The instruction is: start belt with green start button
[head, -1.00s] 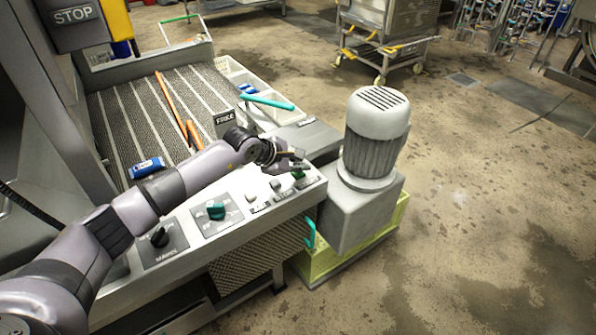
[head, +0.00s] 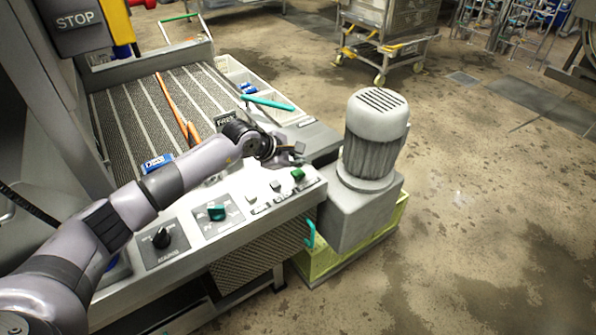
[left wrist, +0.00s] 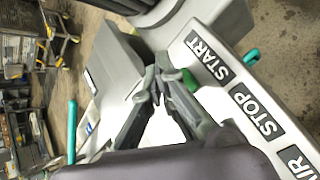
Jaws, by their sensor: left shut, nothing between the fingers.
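The green start button (head: 298,174) sits at the right end of the sloped control panel (head: 255,208). In the left wrist view the green button (left wrist: 190,81) shows beside the START label (left wrist: 208,56), partly hidden by a finger. My left gripper (head: 299,154) is shut and empty, just above and behind the button in the head view. In the left wrist view its fingertips (left wrist: 158,72) meet close to the button; contact cannot be told. The belt (head: 130,125) lies behind the panel, with a blue packet (head: 157,162) on it. My right gripper is not in view.
A pale button (head: 276,185) is left of the green one. A teal rotary switch (head: 216,211) and a black knob (head: 161,237) are farther left. A grey motor (head: 375,140) stands close on the right. Open floor lies beyond it.

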